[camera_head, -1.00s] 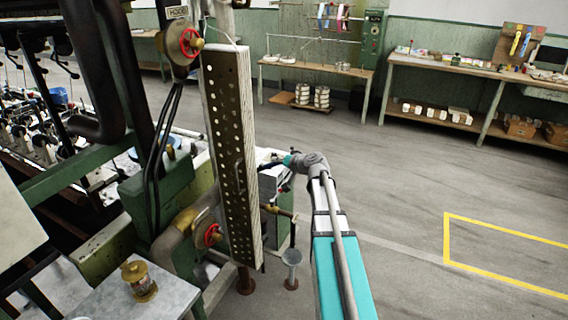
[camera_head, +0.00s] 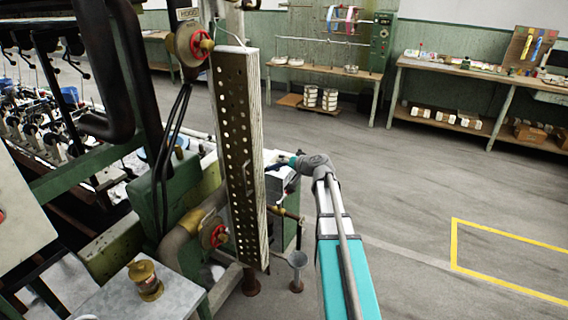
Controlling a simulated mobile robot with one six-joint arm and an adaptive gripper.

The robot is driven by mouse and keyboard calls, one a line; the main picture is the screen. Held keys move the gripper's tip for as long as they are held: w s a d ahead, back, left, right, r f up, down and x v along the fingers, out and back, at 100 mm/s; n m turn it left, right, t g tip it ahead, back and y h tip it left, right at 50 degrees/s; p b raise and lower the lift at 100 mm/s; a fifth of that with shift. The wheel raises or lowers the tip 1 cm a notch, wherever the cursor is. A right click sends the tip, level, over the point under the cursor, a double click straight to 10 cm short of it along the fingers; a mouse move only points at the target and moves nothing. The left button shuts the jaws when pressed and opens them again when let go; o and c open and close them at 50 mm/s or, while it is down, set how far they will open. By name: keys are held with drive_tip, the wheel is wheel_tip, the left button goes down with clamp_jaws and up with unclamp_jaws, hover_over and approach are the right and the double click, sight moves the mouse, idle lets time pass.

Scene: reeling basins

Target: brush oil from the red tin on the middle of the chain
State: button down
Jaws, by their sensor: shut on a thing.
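My arm, teal and grey, reaches from the bottom centre up to a grey wrist joint with a teal end, just right of a tall perforated panel. The wrist points left, toward a grey box-like part of the machine behind the panel. I cannot make out the red tin or the chain in this view.
The tall perforated panel (camera_head: 237,150) stands close to my arm on the left. Red handwheels (camera_head: 201,45) and a brass oil cup (camera_head: 145,279) are on the green machine. Workbenches (camera_head: 455,70) line the back wall. The floor right of my arm is clear, with a yellow marking (camera_head: 510,236).

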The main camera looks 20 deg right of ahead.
drive_tip(key=shift+w+a, duration=0.35)
drive_tip(key=shift+w, duration=0.1)
idle(0.4)
drive_tip(key=shift+r, duration=0.1)
drive_tip(key=shift+s+r+p, duration=0.1)
drive_tip(key=shift+r+p, duration=1.65)
drive_tip(key=shift+p, duration=0.1)
drive_tip(key=shift+r+p, duration=1.8)
drive_tip(key=shift+p, duration=0.05)
drive_tip(key=shift+r+p, duration=1.8)
drive_tip(key=shift+r, duration=0.05)
